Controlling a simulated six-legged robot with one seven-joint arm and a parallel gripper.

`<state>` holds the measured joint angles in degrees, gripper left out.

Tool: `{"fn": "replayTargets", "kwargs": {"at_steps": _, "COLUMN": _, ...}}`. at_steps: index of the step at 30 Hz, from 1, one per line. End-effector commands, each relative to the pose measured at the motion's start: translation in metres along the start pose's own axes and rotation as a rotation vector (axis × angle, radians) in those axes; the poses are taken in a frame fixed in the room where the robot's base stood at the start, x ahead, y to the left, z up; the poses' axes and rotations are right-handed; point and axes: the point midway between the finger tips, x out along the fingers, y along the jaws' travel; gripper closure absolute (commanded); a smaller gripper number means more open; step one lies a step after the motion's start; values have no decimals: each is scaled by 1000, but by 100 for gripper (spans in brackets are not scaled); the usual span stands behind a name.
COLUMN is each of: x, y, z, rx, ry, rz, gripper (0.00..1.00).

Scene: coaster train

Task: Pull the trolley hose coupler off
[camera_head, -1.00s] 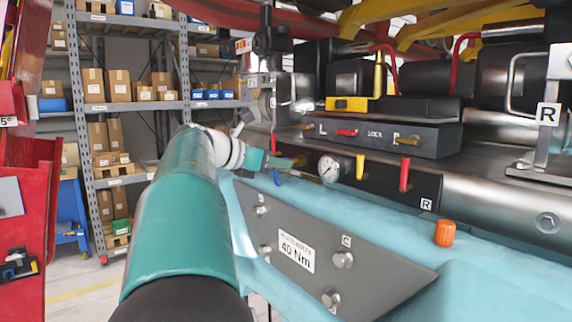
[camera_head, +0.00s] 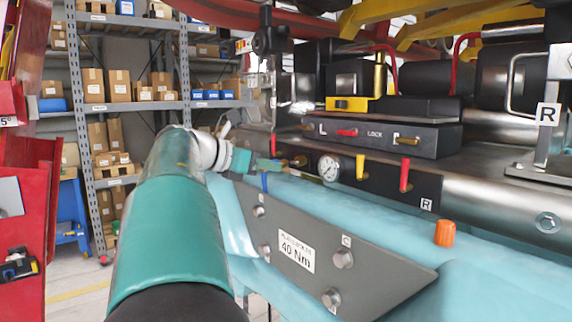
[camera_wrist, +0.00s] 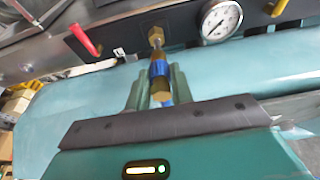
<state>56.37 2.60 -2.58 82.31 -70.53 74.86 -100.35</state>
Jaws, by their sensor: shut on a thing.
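The hose coupler (camera_wrist: 158,66) is a small brass piece with a blue band, in the middle of the wrist view. My gripper (camera_wrist: 158,82) is shut on it, one green finger on each side. A blue hose (camera_wrist: 168,103) shows below the coupler and hangs under my gripper (camera_head: 268,165) in the head view. Above the coupler, a brass fitting (camera_wrist: 156,36) sticks out of the black panel (camera_wrist: 180,22), in line with it. The coupler's far end meets or nearly meets the fitting's tip; I cannot tell whether they touch.
A pressure gauge (camera_head: 329,168) is just right of the fitting. A yellow lever (camera_head: 360,167) and a red lever (camera_head: 404,174) hang farther right. A teal beam (camera_head: 380,215) with a grey plate (camera_head: 310,250) lies below. Shelves (camera_head: 110,105) stand at the back left.

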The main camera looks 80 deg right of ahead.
Motion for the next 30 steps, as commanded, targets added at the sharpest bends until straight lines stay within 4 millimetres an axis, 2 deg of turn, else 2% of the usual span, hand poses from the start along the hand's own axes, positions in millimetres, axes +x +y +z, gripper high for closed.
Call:
{"fn": "replayTargets", "kwargs": {"at_steps": 21, "x": -25, "y": 0, "z": -8, "rx": 0, "ry": 0, "rz": 1, "gripper": 100}}
{"fn": "replayTargets", "kwargs": {"at_steps": 30, "x": -27, "y": 0, "z": -8, "rx": 0, "ry": -1, "rz": 0, "gripper": 100}}
